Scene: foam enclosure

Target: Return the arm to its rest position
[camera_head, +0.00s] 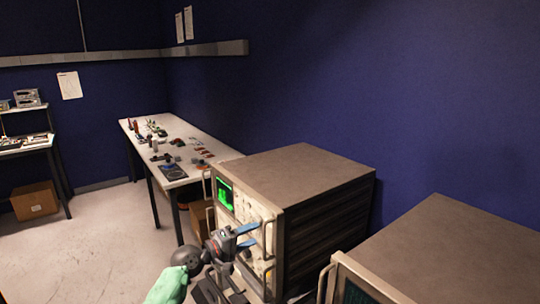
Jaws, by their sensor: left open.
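My left gripper (252,235) is in the lower middle of the head view, with its blue fingers apart and nothing seen between them. It is in front of the face of a boxy instrument (318,176) with a lit green screen (225,194). The fingers overlap the panel in the picture; I cannot tell whether they touch it. My left arm (168,286) comes in from the bottom, with a pale green link. My right gripper is out of view.
A second instrument (455,250) stands at the lower right, close to the first. A white table (200,137) with many small parts stands behind. Cardboard boxes (35,200) sit on the floor. The floor (105,230) at left is clear. Dark blue walls enclose the place.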

